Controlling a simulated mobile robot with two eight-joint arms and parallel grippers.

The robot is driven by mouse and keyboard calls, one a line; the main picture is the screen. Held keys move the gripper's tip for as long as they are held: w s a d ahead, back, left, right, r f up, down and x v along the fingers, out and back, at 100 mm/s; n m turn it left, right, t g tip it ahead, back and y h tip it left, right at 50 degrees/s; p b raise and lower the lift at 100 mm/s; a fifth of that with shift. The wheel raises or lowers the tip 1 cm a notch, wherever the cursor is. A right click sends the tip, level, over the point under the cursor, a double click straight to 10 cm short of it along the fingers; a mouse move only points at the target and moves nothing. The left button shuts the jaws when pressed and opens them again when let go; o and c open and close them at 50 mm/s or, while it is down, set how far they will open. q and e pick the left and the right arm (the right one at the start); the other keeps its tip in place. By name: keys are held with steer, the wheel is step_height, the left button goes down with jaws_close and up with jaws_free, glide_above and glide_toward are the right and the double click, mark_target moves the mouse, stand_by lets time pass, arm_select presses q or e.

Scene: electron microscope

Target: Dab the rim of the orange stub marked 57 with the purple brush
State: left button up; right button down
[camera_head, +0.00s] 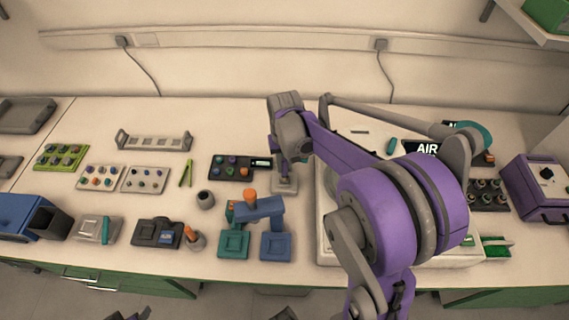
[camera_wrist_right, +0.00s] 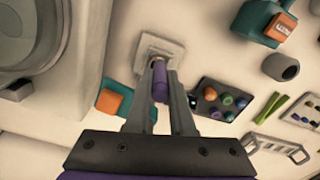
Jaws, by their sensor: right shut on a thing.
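My right gripper (camera_head: 285,172) points down at a small grey stand (camera_head: 285,186) left of the microscope base. In the right wrist view its fingers (camera_wrist_right: 160,72) are shut on the purple brush (camera_wrist_right: 160,83), whose lower end is at or just over the pale stand (camera_wrist_right: 152,47); I cannot tell if it is still seated. An orange block with a small light label (camera_wrist_right: 281,27) sits on a teal holder; its mark is too small to read. Orange parts also show on the teal and blue holders in the head view (camera_head: 249,195). My left gripper is not in view.
A black tray (camera_head: 217,176) of coloured pieces lies close left of the stand. A grey cup (camera_head: 205,199) and green tweezers (camera_head: 186,174) are farther left. A large pale instrument base (camera_head: 327,245) stands right. In the wrist view a teal and orange block (camera_wrist_right: 109,101) is near the fingers.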

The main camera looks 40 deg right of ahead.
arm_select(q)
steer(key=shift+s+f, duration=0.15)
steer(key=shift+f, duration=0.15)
arm_select(e)
steer(key=shift+f, duration=0.3)
stand_by(1.3)
steer(key=shift+r+p, duration=1.65)
steer(key=shift+r, duration=1.9)
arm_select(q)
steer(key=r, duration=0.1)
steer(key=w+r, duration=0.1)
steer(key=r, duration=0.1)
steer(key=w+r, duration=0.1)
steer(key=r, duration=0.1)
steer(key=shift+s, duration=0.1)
